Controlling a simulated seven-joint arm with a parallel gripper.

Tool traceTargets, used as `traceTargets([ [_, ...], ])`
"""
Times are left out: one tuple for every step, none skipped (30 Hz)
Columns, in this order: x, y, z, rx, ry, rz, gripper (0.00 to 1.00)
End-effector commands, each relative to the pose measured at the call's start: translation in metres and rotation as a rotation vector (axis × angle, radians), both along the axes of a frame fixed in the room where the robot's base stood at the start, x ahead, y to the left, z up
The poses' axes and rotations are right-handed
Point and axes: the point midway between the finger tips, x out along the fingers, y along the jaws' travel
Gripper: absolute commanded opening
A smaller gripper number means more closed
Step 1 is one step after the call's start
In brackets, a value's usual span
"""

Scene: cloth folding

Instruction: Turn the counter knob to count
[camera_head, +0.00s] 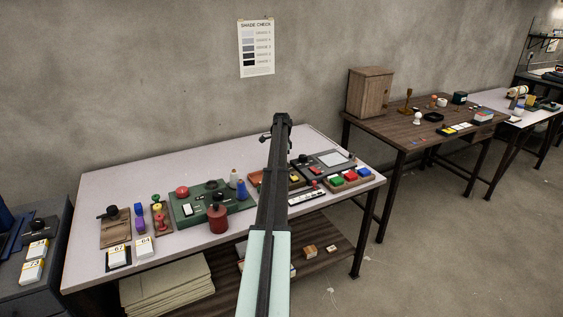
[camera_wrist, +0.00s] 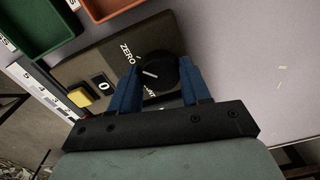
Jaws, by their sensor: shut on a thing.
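The counter (camera_wrist: 85,66) is a dark brown panel in the wrist view. It carries a round black knob (camera_wrist: 158,66) with a white pointer line, a small window reading 0 (camera_wrist: 102,87) and a yellow button (camera_wrist: 80,97). The word ZERO is printed above left of the knob; a second label below it is partly hidden by a finger. My gripper (camera_wrist: 158,84) has its blue fingers on either side of the knob and is shut on it. In the head view my arm stretches over the table and the gripper's fingertips cannot be made out.
In the wrist view, a green tray (camera_wrist: 45,30) and an orange tray (camera_wrist: 108,8) lie beside the counter, and a numbered white strip (camera_wrist: 40,90) runs along its edge.

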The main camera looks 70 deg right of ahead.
Motion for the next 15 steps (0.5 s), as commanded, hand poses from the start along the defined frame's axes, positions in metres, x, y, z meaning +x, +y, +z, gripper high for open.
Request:
traceTargets([
  [0.0000, 0.0000, 0.0001, 0.000, 0.000, 0.000, 0.34],
  [0.0000, 0.0000, 0.0001, 0.000, 0.000, 0.000, 0.31],
  [0.0000, 0.0000, 0.0001, 0.000, 0.000, 0.000, 0.28],
  [0.0000, 0.0000, 0.0001, 0.000, 0.000, 0.000, 0.25],
  [0.0000, 0.0000, 0.0001, 0.000, 0.000, 0.000, 0.22],
  [0.0000, 0.0000, 0.0001, 0.000, 0.000, 0.000, 0.18],
  [0.0000, 0.0000, 0.0001, 0.000, 0.000, 0.000, 0.17],
  [0.0000, 0.0000, 0.0001, 0.000, 0.000, 0.000, 0.17],
  [0.0000, 0.0000, 0.0001, 0.000, 0.000, 0.001, 0.17],
  [0.0000, 0.0000, 0.0001, 0.000, 0.000, 0.003, 0.17],
  [0.0000, 0.0000, 0.0001, 0.000, 0.000, 0.005, 0.17],
  [0.0000, 0.0000, 0.0001, 0.000, 0.000, 0.011, 0.17],
  [0.0000, 0.0000, 0.0001, 0.000, 0.000, 0.016, 0.17],
  [0.0000, 0.0000, 0.0001, 0.000, 0.000, 0.022, 0.16],
  [0.0000, 0.0000, 0.0001, 0.000, 0.000, 0.033, 0.16],
])
